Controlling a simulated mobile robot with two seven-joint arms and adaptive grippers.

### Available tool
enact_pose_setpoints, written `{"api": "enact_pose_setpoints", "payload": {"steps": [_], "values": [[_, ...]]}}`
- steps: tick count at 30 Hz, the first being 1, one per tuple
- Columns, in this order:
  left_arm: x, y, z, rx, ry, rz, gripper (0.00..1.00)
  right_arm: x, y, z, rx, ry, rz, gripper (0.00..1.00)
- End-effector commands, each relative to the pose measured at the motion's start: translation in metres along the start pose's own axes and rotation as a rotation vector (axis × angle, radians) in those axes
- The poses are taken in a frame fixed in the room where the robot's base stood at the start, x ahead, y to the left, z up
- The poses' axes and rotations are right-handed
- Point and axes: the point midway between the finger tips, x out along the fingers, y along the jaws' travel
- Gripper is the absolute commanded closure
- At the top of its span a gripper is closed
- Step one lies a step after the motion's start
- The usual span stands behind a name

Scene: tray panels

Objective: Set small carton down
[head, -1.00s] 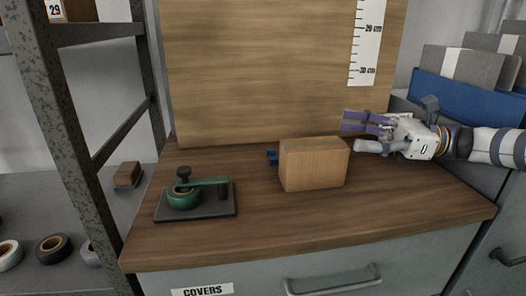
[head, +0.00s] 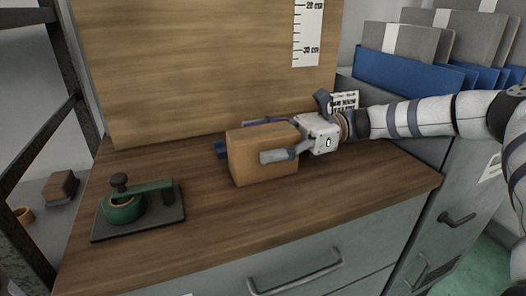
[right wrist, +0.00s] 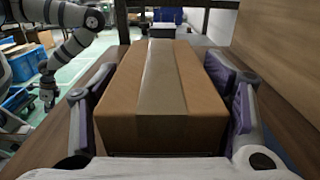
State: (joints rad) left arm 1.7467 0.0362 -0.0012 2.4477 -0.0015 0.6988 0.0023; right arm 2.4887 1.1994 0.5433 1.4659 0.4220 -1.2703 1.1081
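The small carton (head: 252,160), a brown box with a paler tape strip along its top, stands upright on the wooden counter top (head: 330,200). It fills the middle of the right wrist view (right wrist: 160,90). My right gripper (head: 268,140) reaches in from the right with one finger on the near side of the carton and one behind it. The fingers are spread, and narrow gaps seem to show beside the carton; contact is hard to judge. My left arm shows in the right wrist view, its gripper (right wrist: 47,95) small and dark at the left.
A small blue item (head: 220,149) lies behind the carton. A wooden panel with a ruler strip (head: 308,35) stands at the back. Blue bins with grey folders (head: 410,65) stand at right.

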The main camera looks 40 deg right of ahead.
Motion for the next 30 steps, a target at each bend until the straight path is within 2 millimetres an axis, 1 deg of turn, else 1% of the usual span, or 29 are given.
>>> {"api": "enact_pose_setpoints", "payload": {"steps": [1, 2, 3, 6, 8, 9, 14, 17, 20, 22, 26, 27, 29, 30], "values": [[0.000, 0.000, 0.000, 0.000, 0.000, 0.000, 1.00, 0.000, 0.000, 0.000, 0.000, 0.000, 0.000, 0.49], [0.000, 0.000, 0.000, 0.000, 0.000, 0.000, 1.00, 0.000, 0.000, 0.000, 0.000, 0.000, 0.000, 0.56], [0.000, 0.000, 0.000, 0.000, 0.000, 0.000, 1.00, 0.000, 0.000, 0.000, 0.000, 0.000, 0.000, 0.65], [0.000, 0.000, 0.000, 0.000, 0.000, 0.000, 1.00, 0.000, 0.000, 0.000, 0.000, 0.000, 0.000, 0.85], [0.000, 0.000, 0.000, 0.000, 0.000, 0.000, 1.00, 0.000, 0.000, 0.000, 0.000, 0.000, 0.000, 0.85], [0.000, 0.000, 0.000, 0.000, 0.000, 0.000, 1.00, 0.000, 0.000, 0.001, -0.001, -0.001, 0.000, 0.90], [0.000, 0.000, 0.000, 0.000, 0.000, 0.000, 1.00, 0.000, 0.000, 0.001, -0.002, -0.001, 0.000, 0.91], [-0.002, 0.000, -0.001, 0.000, 0.005, 0.000, 1.00, 0.000, 0.000, 0.006, -0.004, -0.001, 0.000, 0.91], [-0.008, 0.000, -0.003, 0.000, 0.020, 0.001, 1.00, 0.000, 0.000, 0.022, -0.009, -0.002, 0.000, 0.91], [-0.014, 0.000, -0.006, 0.000, 0.036, 0.001, 1.00, 0.000, 0.001, 0.040, -0.014, -0.003, 0.000, 0.91], [-0.042, 0.001, -0.020, -0.001, 0.112, 0.005, 1.00, 0.020, 0.025, 0.082, -0.028, -0.008, 0.005, 0.91], [-0.051, 0.001, -0.024, -0.001, 0.138, 0.006, 1.00, 0.027, 0.033, 0.096, -0.031, -0.009, 0.005, 0.91], [-0.062, 0.002, -0.030, -0.001, 0.172, 0.008, 1.00, 0.037, 0.044, 0.114, -0.033, -0.009, 0.006, 0.91], [-0.067, 0.002, -0.033, -0.001, 0.188, 0.008, 1.00, 0.047, 0.054, 0.116, -0.028, -0.008, 0.008, 0.91]]}}
